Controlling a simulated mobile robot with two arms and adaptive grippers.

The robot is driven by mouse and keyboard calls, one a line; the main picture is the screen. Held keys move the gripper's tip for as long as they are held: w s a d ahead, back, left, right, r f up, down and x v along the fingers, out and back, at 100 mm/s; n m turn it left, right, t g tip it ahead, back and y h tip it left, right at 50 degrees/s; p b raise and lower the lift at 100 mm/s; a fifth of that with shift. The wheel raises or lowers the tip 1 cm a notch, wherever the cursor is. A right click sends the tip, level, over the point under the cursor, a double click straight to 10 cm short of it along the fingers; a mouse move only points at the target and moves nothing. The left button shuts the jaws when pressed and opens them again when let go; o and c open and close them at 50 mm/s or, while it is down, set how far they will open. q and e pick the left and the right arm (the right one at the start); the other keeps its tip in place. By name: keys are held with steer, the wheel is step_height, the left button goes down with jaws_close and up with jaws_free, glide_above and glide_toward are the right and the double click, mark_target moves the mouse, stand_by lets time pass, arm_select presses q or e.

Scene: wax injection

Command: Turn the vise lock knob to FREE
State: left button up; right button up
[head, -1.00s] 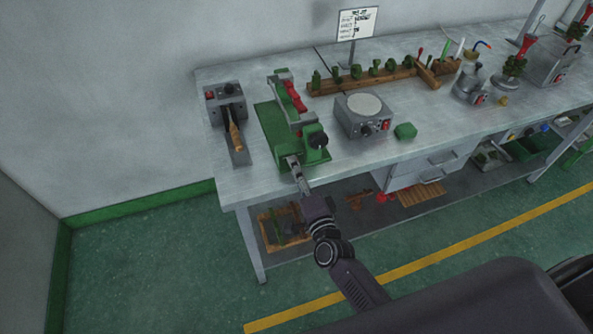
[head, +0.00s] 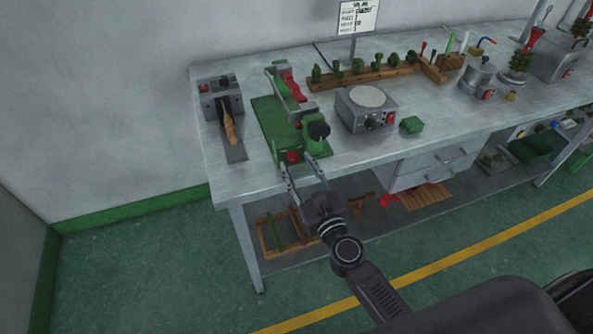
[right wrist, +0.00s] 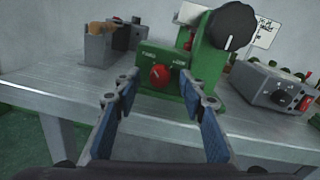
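The green vise (head: 268,118) stands at the left part of the bench, with red jaws and a black handwheel (head: 318,131). The red lock knob (head: 293,157) is on its front panel. In the right wrist view the knob (right wrist: 160,76) shows between two small white labels, too blurred to read surely. Which way the knob points cannot be told. My right gripper (head: 299,164) is open in front of the panel. In the right wrist view its fingers (right wrist: 160,84) stand either side of the knob, apart from it, with nothing between them. My left gripper is not in view.
A grey device with a wooden-handled tool (head: 231,132) stands left of the vise. A grey hot-plate unit (head: 366,108) and a green block (head: 411,125) are to its right. The bench front edge (right wrist: 60,88) runs below the vise. The floor before the bench is clear.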

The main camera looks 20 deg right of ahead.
steer(key=s+b, duration=0.2)
steer(key=s, duration=0.5)
steer(key=s+f+n+g, duration=0.2)
steer(key=f+n, duration=0.4)
steer(key=f, duration=0.5)
steer(key=s+f+n+g, duration=0.3)
steer(key=f+n, duration=0.3)
steer(key=f, duration=0.5)
steer(key=s+f+n+g, duration=0.2)
steer(key=s+f+n, duration=0.3)
steer(key=f, duration=0.7)
steer(key=shift+a+n+y+b, duration=0.15)
steer(key=shift+n+y+b, duration=0.2)
steer(key=shift+n, duration=0.25)
steer(key=shift+f, duration=0.15)
steer(key=s+d+f+n+g, duration=0.2)
steer(key=s+f+n, duration=0.3)
steer(key=s, duration=0.6)
steer(key=s+d+f+n+g+h, duration=0.1)
steer(key=s+f+n+g, duration=0.3)
steer(key=s+f, duration=0.5)
steer(key=s+d+f+n+g+h, duration=0.1)
steer(key=s+d+f+n+g, duration=0.2)
steer(key=s+f+n, duration=0.4)
steer(key=s+n+g, duration=0.1)
steer(key=s, duration=0.4)
steer(key=shift+s+d+f, duration=0.25)
steer(key=shift+s, duration=0.05)
